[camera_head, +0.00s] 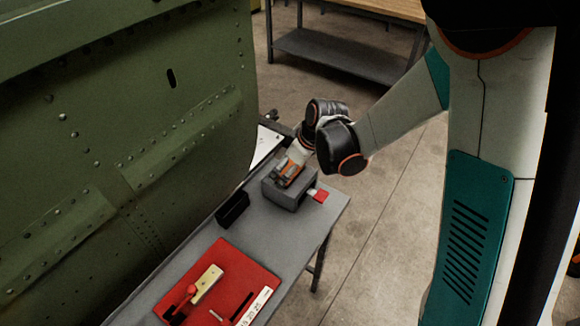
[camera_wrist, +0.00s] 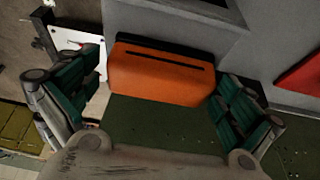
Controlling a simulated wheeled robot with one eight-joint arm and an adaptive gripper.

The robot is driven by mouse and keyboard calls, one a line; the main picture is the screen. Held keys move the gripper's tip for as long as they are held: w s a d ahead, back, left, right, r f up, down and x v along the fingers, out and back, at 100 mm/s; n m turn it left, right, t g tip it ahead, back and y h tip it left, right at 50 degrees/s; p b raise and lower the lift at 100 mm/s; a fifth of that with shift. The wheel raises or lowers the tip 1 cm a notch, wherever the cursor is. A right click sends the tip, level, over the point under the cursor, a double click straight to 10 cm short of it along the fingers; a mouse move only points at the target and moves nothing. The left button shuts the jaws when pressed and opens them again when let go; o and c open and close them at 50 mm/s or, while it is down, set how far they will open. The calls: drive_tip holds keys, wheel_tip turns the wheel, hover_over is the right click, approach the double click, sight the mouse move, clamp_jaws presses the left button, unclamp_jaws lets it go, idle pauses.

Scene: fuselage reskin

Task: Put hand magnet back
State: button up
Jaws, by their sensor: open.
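An orange block with a dark slot (camera_wrist: 162,78), seemingly the hand magnet, lies between my gripper's fingers in the wrist view. My gripper (camera_wrist: 158,85) is open, with one green-padded finger on each side of the block. The gaps are small, and I cannot tell whether either finger touches it. In the head view, my gripper (camera_head: 287,176) points down at the top of a grey box (camera_head: 287,196) at the table's far end. Orange shows there at the fingers, partly hidden by them.
A red tag (camera_head: 321,196) sticks out beside the grey box. A black open holder (camera_head: 232,209) stands on the grey table (camera_head: 262,236). A red mat (camera_head: 250,270) with tools lies nearer. The green fuselage panel (camera_head: 120,130) rises close along the table's left side.

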drive_tip(key=p+v, duration=0.3)
drive_tip(key=v, duration=1)
drive_tip(key=s+d+r+m+t+h, duration=0.1)
drive_tip(key=s+d+r+m+t, duration=0.1)
drive_tip(key=s+d+r+m, duration=0.3)
drive_tip(key=s+d+r+m+t+h, duration=0.2)
drive_tip(key=s+d+r+m, duration=0.3)
drive_tip(key=s, duration=0.7)
drive_tip(key=d+r, duration=0.1)
drive_tip(key=d, duration=0.1)
drive_tip(key=shift+s+d+h, duration=0.25)
drive_tip(key=shift+s+h, duration=0.05)
